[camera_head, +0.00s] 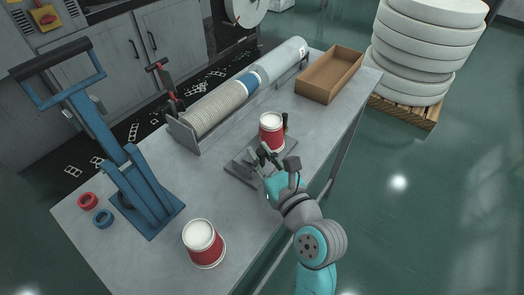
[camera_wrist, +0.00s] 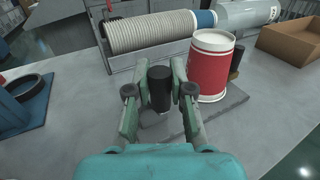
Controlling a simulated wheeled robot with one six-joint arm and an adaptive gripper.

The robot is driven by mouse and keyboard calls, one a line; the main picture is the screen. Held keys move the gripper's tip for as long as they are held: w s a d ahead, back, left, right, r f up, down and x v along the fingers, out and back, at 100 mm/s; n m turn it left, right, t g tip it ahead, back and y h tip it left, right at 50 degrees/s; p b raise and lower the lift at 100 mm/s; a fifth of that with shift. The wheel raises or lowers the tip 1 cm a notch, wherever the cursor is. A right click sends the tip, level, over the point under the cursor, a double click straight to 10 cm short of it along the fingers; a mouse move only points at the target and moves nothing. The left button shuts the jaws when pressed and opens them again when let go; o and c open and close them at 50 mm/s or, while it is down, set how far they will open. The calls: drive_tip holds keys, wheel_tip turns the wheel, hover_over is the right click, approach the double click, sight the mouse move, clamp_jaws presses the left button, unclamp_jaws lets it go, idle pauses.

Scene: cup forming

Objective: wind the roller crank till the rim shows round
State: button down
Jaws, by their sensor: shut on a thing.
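My gripper (camera_head: 262,159) reaches over the front of a grey machine plate on the table. In the wrist view its two fingers are shut on the upright black crank grip (camera_wrist: 160,86), one on each side. A red paper cup (camera_head: 271,132) with a white top stands upright just behind the gripper; in the wrist view the cup (camera_wrist: 210,72) is to the right of the fingers. Its pale rim (camera_wrist: 214,37) shows at the top, but the view is too small to judge its roundness all round. A dark roller (camera_wrist: 237,62) stands close to the cup's right side. The crank arm is mostly hidden.
A second red cup (camera_head: 204,245) stands at the near table edge. A blue lever press (camera_head: 140,185) and red and blue rings are at left. A long rack of nested cups (camera_head: 215,108) lies behind, with an open cardboard box (camera_head: 329,75) at the back right.

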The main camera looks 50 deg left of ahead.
drive_tip(key=shift+s+m+t, duration=0.25)
drive_tip(key=shift+m+t, duration=0.35)
drive_tip(key=shift+t, duration=0.3)
drive_tip(key=shift+d+t, duration=0.1)
drive_tip(key=shift+t, duration=0.2)
drive_tip(key=c, duration=1.3)
unclamp_jaws()
drive_tip(key=shift+d, duration=0.1)
drive_tip(key=v, duration=1.1)
drive_tip(key=shift+s+d+r, duration=0.2)
drive_tip(key=shift+d, duration=0.15)
